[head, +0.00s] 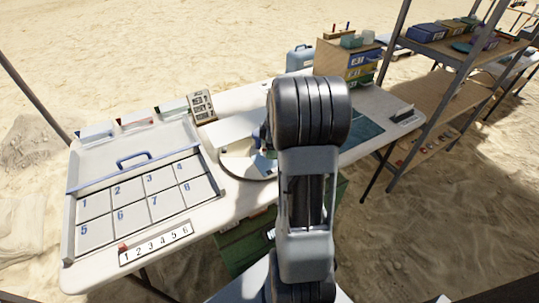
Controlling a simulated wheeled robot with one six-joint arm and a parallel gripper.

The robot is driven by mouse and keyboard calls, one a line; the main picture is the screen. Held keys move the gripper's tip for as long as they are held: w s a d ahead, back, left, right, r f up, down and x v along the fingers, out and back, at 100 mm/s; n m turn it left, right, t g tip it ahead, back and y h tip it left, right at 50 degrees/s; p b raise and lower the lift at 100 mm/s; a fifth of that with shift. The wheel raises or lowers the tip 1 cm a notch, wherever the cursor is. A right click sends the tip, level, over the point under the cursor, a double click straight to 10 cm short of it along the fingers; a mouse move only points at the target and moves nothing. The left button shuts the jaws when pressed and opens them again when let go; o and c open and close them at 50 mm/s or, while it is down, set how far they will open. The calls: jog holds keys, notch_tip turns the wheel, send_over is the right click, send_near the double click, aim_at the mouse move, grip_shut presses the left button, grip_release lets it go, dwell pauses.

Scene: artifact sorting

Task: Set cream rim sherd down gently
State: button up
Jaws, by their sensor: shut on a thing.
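My own arm rises through the middle of the head view and blocks much of the table behind it.
A white tray (68,222) with numbered compartments and a blue handle (133,159) fills the table's left side. A numbered strip (155,244) lies at the front edge.

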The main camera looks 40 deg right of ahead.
jog(key=shift+w+a+f, duration=0.15)
jog(key=shift+a+f, duration=0.05)
jog(key=shift+f, duration=0.1)
jog(key=shift+w+a+f, duration=0.1)
jog(key=shift+f, duration=1.55)
jog(key=shift+f+b, duration=0.2)
jog(key=shift+b, duration=0.2)
jog(key=o, duration=0.9)
jog(key=shift+o, duration=0.2)
